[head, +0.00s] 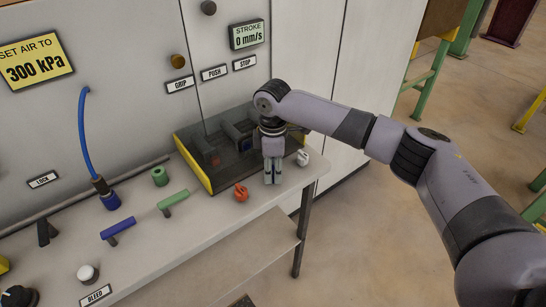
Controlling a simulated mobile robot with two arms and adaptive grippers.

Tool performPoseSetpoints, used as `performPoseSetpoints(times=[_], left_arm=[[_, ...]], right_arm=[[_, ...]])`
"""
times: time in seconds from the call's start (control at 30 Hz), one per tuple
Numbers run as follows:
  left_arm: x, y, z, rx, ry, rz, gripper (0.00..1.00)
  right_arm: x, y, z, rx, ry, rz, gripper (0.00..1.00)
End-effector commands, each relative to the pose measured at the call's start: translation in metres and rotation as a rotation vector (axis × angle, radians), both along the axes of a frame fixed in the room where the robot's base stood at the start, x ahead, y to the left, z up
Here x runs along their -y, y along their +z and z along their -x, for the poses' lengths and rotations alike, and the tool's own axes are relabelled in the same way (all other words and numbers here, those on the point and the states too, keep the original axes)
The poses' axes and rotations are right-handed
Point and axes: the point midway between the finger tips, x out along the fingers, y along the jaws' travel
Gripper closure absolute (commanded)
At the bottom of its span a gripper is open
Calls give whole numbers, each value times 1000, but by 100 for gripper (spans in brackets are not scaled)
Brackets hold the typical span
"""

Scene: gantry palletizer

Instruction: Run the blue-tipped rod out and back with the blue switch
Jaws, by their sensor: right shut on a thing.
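My right gripper (272,179) points down at the bench's right end, between an orange-red switch (240,192) and a white switch (303,158). It is shut on what, by its place in that row, is the blue switch; the fingers hide it. Behind it is a low dark see-through guard (226,177) with yellow edges. Inside are dim cylinders, one with a red tip (213,160). No blue rod tip can be made out; my gripper and wrist cover the guard's right part. My left gripper is not in view.
On the bench (185,235) stand a blue handle (118,229), a green handle (173,202), a green knob (160,176) and a blue hose (84,135). The panel display (247,35) reads STROKE 0 mm/s. Open floor lies right of the bench.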

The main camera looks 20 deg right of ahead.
Motion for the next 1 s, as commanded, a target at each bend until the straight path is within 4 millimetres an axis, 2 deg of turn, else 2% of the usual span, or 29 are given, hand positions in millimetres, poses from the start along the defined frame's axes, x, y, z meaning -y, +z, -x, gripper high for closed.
performPoseSetpoints(times=[0.03,0.4,0.7,1.0], left_arm=[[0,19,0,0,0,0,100],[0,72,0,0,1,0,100],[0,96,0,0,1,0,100],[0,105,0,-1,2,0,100]], right_arm=[[-1,8,1,-6,-47,-2,100],[-1,6,0,-4,-386,0,100],[0,4,-1,-1,-587,-1,100],[1,2,-2,1,-680,0,100]])
